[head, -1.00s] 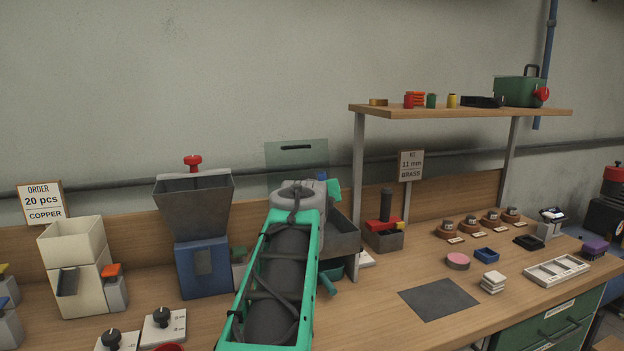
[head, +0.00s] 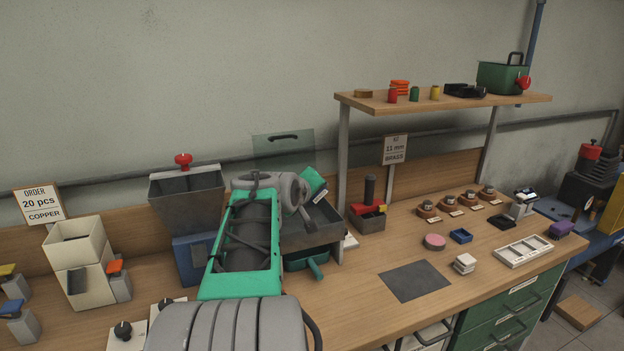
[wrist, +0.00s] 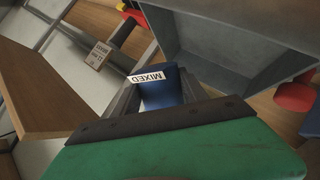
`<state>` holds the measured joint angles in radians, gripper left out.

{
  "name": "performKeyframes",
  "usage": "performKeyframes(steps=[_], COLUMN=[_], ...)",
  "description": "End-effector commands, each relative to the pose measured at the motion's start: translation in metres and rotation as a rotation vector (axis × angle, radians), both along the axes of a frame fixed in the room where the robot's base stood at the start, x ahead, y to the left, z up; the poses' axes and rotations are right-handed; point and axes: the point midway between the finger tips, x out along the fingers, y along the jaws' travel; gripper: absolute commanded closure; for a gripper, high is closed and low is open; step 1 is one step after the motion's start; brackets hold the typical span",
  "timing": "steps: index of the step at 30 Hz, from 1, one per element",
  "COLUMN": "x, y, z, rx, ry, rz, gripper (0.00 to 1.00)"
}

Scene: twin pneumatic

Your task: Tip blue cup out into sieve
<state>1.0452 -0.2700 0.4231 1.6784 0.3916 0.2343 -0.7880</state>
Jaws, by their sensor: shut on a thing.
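The blue cup (wrist: 165,98), with a white "MIXED" label, is between the fingers of my gripper (wrist: 158,92) in the wrist view. My gripper is shut on it. In the head view my green gripper (head: 312,185) is over or beside a dark grey open box (head: 322,233), which I take to be the sieve. The cup is hidden in the head view behind my arm and gripper. A grey open box (wrist: 235,50) is close beside the cup in the wrist view. I cannot see the cup's contents or whether anything is pouring out.
A grey hopper (head: 187,198) with a red knob stands left of my gripper. A shelf (head: 440,102) on posts rises to the right, close to the box. A red-and-black tool (head: 369,210) stands beside the near post.

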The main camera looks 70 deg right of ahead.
Motion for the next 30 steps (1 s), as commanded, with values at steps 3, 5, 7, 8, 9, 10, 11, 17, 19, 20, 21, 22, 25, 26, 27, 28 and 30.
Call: performKeyframes(steps=[3,5,7,8,9,10,11,17,19,20,21,22,25,26,27,28,30], x=[0.0002,-0.001,-0.0014,-0.0015,-0.0025,-0.0027,-0.0031,-0.0019,-0.0007,0.0001,0.0004,0.001,0.003,0.0033,0.0038,0.0042,0.0056], y=[0.0002,0.0003,0.0003,0.0003,0.0004,0.0005,0.0005,0.0,0.0002,0.0002,0.0,-0.0001,-0.0002,-0.0004,-0.0006,-0.0005,-0.0003], z=[0.0043,0.0041,0.0034,0.0028,0.0025,0.0021,0.0016,0.002,0.0027,0.0029,0.0032,0.0032,0.0048,0.0052,0.0051,0.0055,0.0062], rx=[0.008,0.011,0.015,0.017,0.02,0.022,0.025,0.035,0.039,0.041,0.044,0.046,0.05,0.051,0.054,0.056,0.06], ry=[0.072,0.11,0.155,0.174,0.201,0.221,0.242,0.371,0.414,0.431,0.454,0.472,0.53,0.547,0.57,0.588,0.629], rz=[0.002,0.002,0.002,0.002,0.001,0.002,0.001,0.002,0.003,0.003,0.002,0.002,0.003,0.001,0.002,0.001,0.001], gripper=[0.95,0.95,0.95,0.95,0.95,0.95,0.95,0.95,0.95,0.95,0.95,0.95,0.95,0.95,0.95,0.95,0.95])
